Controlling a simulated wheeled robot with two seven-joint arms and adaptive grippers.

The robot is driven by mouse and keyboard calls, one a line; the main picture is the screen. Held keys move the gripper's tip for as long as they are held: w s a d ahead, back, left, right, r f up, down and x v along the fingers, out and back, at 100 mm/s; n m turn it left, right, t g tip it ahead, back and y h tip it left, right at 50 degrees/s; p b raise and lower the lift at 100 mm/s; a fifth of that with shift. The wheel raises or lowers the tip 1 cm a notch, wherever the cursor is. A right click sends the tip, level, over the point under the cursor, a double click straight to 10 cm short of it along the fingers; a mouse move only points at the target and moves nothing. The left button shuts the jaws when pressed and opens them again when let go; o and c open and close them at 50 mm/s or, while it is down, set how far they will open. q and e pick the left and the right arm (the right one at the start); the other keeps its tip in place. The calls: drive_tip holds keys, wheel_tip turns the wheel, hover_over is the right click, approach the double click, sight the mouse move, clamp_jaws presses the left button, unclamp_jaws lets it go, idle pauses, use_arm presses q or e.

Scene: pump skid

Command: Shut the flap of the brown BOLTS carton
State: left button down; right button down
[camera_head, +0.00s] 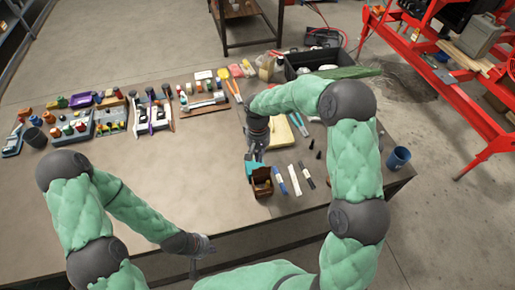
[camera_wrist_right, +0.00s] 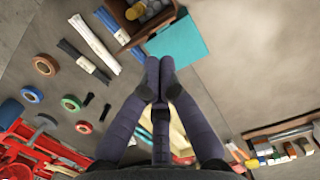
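The small brown carton (camera_head: 262,188) stands on the table near its front edge, right of the middle. In the right wrist view the carton (camera_wrist_right: 121,37) is at the top edge, partly cut off. Its top is open, with yellow and grey things visible inside; no lettering is readable. My right gripper (camera_head: 255,158) is just behind the carton in the head view. In the wrist view its fingertips (camera_wrist_right: 159,64) are together and empty, short of the carton, over a teal sheet's edge. My left gripper (camera_head: 197,268) hangs by the table's front edge, far from the carton; its fingers are unclear.
The teal sheet (camera_wrist_right: 180,42) lies beside the carton. Blue and white strips (camera_head: 294,180) lie right of it. A blue cup (camera_head: 398,158) stands at the right edge. Tools and a black bin (camera_head: 300,62) are behind. The table left of the carton is clear.

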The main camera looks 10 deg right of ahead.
drive_tip(key=shift+s+f, duration=0.1)
drive_tip(key=shift+s, duration=0.25)
